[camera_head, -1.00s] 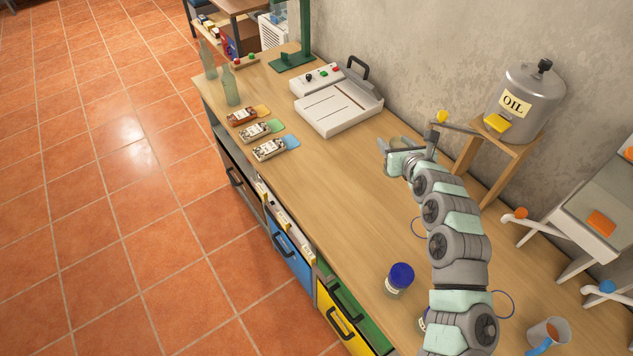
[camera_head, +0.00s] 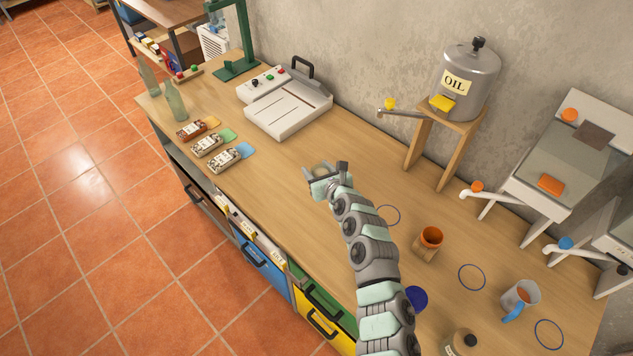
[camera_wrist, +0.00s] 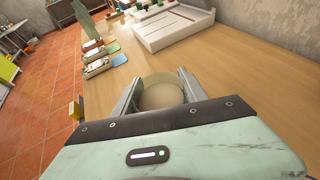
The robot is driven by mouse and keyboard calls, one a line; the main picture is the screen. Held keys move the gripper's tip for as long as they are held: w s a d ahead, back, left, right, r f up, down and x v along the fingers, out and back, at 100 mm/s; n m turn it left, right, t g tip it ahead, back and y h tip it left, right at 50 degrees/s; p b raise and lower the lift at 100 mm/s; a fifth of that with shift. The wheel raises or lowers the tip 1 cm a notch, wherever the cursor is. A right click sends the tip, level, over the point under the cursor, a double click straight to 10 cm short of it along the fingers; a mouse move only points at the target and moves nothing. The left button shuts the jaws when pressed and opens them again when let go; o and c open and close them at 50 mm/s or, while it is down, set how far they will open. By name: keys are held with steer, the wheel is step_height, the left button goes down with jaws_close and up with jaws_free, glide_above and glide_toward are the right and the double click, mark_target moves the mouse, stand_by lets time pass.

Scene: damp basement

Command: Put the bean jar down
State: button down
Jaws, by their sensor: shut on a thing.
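The bean jar (camera_wrist: 163,96) shows in the wrist view as a round, pale beige top inside a clear, glass-like rim, between the two fingers. My gripper (camera_wrist: 160,92) is shut on it. In the head view my gripper (camera_head: 322,172) is over the middle of the wooden bench (camera_head: 300,225), in front of the oil can's stand. There the jar is mostly hidden by the gripper. I cannot tell whether its base touches the bench top.
A white tray device (camera_head: 288,108) stands beyond my gripper, with several small packets (camera_head: 207,145) to its left. The oil can (camera_head: 468,82) stands on a wooden stand at the wall. Bench around my gripper looks clear.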

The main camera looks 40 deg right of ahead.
steer(key=shift+f+b, duration=0.6)
steer(key=shift+f, duration=1.85)
steer(key=shift+f, duration=0.15)
steer(key=c, duration=0.6)
jaws_free()
steer(key=shift+r, duration=0.25)
steer(key=shift+s, duration=0.2)
steer(key=p+v, duration=0.3)
steer(key=v, duration=0.8)
steer(key=shift+s+a+p, duration=0.15)
steer(key=shift+s+p, duration=0.1)
steer(key=shift+p, duration=0.15)
